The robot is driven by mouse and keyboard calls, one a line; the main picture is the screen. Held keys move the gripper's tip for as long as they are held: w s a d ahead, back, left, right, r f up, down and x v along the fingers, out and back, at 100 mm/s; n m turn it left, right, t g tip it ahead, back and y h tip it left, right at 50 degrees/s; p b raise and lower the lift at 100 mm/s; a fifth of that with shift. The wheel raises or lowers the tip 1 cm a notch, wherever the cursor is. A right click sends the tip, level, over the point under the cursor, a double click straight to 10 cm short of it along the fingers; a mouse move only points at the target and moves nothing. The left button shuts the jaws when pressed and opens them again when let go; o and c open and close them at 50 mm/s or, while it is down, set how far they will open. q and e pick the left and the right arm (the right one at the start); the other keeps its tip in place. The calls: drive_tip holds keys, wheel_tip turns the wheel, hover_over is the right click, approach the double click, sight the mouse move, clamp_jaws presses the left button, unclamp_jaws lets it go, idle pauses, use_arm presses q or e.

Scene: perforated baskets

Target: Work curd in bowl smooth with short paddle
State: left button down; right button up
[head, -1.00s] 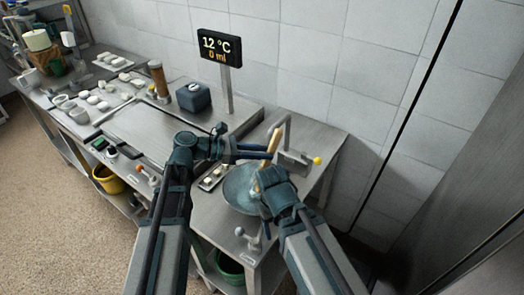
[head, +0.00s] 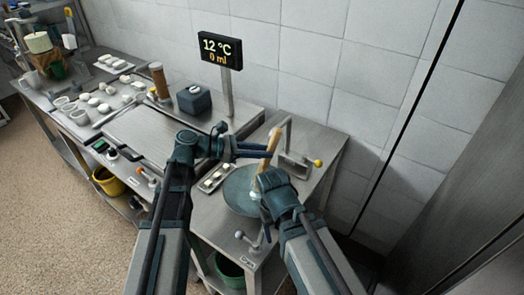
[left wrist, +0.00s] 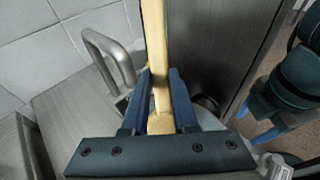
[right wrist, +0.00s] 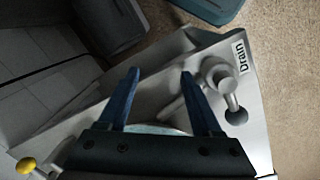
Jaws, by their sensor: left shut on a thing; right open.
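The grey bowl (head: 238,192) sits on the steel bench, partly covered by my right arm in the head view. Its rim also shows between my fingers in the right wrist view (right wrist: 155,129). My left gripper (left wrist: 160,88) is shut on the wooden paddle (left wrist: 155,40), which also shows above the bowl in the head view (head: 270,144). My right gripper (right wrist: 160,74) is open and empty by the bowl. A small pale patch shows in the bowl beside my right wrist; I cannot tell if it is curd.
A bent metal tap (head: 288,135) and a yellow knob (head: 318,162) stand behind the bowl. A drain valve (right wrist: 222,88) is at the bench's front. A small tray (head: 217,178) lies left of the bowl. A temperature display (head: 220,50) stands behind.

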use_arm(q)
drive_tip(key=shift+s+d+r, duration=0.1)
drive_tip(key=shift+s+r, duration=0.05)
drive_tip(key=shift+s, duration=0.7)
drive_tip(key=shift+w, duration=1)
drive_tip(key=shift+s, duration=0.1)
drive_tip(key=shift+s, duration=0.95)
drive_tip(key=shift+w, duration=0.25)
drive_tip(key=shift+w, duration=0.8)
drive_tip(key=shift+s, duration=0.1)
drive_tip(key=shift+s, duration=0.9)
